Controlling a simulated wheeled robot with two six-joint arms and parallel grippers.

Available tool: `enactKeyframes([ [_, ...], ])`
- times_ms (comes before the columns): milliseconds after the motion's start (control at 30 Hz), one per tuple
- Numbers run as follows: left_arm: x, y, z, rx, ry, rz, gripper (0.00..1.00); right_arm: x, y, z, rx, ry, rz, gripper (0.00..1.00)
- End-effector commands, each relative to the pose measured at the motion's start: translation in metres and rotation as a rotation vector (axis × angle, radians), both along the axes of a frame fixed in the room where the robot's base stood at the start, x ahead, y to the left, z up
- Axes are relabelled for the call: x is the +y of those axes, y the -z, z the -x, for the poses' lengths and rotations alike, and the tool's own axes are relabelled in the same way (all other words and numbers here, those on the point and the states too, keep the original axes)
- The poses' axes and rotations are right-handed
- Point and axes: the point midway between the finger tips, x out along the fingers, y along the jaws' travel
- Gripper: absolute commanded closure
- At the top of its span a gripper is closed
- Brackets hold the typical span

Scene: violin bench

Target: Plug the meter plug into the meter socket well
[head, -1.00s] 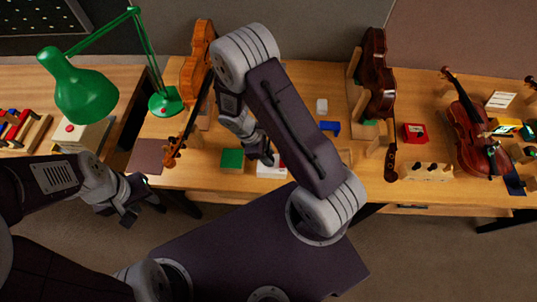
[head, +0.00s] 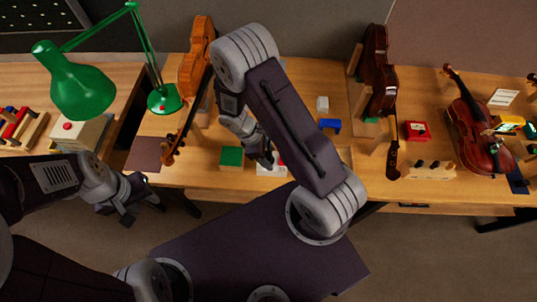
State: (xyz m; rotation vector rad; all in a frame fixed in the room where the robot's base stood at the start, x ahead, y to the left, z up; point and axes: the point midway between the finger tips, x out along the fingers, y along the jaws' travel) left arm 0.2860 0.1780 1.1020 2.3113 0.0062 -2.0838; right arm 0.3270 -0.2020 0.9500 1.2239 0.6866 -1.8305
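I cannot pick out the meter plug or the meter socket well for certain. A white box with a red spot (head: 268,171) lies on the bench at the front middle, partly hidden by my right gripper. My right gripper (head: 266,160) points down at or just above this box; its fingers are small and dark, and whether they hold anything does not show. My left gripper (head: 130,208) hangs low in front of the bench at the left, away from the objects, with its finger gap unclear.
A green block (head: 231,158) lies left of the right gripper. A blue piece (head: 329,124) and a white cube (head: 322,103) lie behind my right arm. A green lamp (head: 75,85), several violins, a red box (head: 417,131) and a yellow item (head: 510,121) stand around.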

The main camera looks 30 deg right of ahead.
Motion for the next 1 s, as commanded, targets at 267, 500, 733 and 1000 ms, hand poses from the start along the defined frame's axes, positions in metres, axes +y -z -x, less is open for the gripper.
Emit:
enactKeyframes([
  [267,0.000,0.002,0.000,0.000,0.000,0.000,0.64,0.008,-0.021,-0.006,-0.006,0.000,-0.001,0.40],
  [500,0.000,0.007,0.000,0.000,0.000,0.000,0.64,0.025,-0.068,-0.016,-0.005,-0.002,-0.001,0.40],
  [733,0.000,0.007,0.000,0.000,0.000,0.000,0.64,0.030,-0.084,-0.018,-0.001,0.000,-0.001,0.40],
  [1000,0.000,0.007,0.000,0.000,0.000,0.000,0.64,0.029,-0.084,-0.018,0.000,0.000,0.000,0.40],
])
